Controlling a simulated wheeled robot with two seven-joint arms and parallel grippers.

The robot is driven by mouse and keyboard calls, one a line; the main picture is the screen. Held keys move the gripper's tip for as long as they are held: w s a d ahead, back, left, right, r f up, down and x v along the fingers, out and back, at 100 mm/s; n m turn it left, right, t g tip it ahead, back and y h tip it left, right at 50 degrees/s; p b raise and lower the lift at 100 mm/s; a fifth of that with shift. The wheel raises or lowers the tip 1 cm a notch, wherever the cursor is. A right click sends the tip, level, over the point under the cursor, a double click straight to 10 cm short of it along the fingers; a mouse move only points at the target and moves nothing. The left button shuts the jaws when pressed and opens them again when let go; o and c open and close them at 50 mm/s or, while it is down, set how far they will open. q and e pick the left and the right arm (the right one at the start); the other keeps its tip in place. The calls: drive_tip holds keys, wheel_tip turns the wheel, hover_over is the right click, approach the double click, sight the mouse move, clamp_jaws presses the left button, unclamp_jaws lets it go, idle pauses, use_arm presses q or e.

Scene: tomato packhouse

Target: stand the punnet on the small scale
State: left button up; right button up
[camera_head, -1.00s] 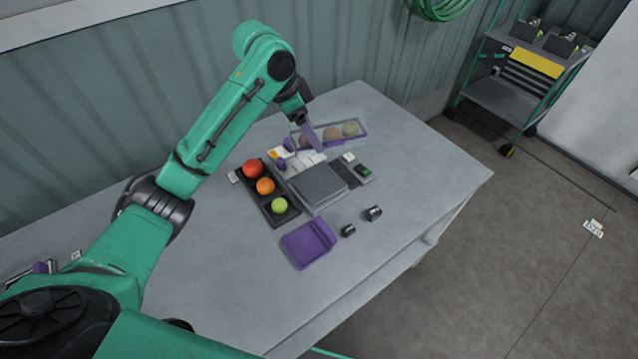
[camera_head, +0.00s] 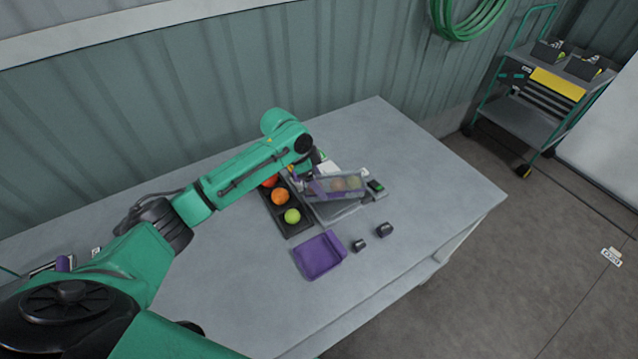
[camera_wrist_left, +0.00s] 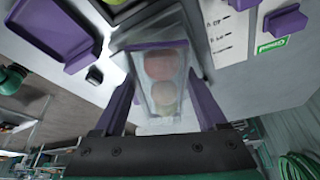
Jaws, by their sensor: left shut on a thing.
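The punnet (camera_head: 350,186) is a clear box with several reddish and yellow-green tomatoes in it. My left gripper (camera_head: 316,184) has purple fingers and is shut on it. In the left wrist view the punnet (camera_wrist_left: 163,68) lies between the two fingers of the gripper (camera_wrist_left: 162,80). In the head view the punnet overlaps the small scale (camera_head: 334,213), a grey plate with a dark display at its right. The punnet covers the plate's far part; I cannot tell whether it touches the plate. My right gripper is not in view.
A black tray (camera_head: 297,233) with red, orange and green tomatoes stands just left of the scale. A purple tray (camera_head: 320,257) and two small dark cylinders (camera_head: 385,230) lie in front. The table's right side (camera_head: 440,190) is clear. A trolley (camera_head: 530,115) stands beyond.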

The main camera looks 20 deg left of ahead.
use_arm(q)
drive_tip(key=shift+f, duration=0.75)
drive_tip(key=o, duration=1.3)
drive_tip(key=shift+c, duration=0.2)
drive_tip(key=shift+a+r, duration=0.1)
drive_tip(key=shift+r, duration=0.15)
drive_tip(key=b+v, duration=0.1)
drive_tip(key=v, duration=1)
drive_tip(key=shift+r, duration=0.3)
drive_tip(key=shift+s+a+f, duration=0.1)
drive_tip(key=shift+s, duration=0.05)
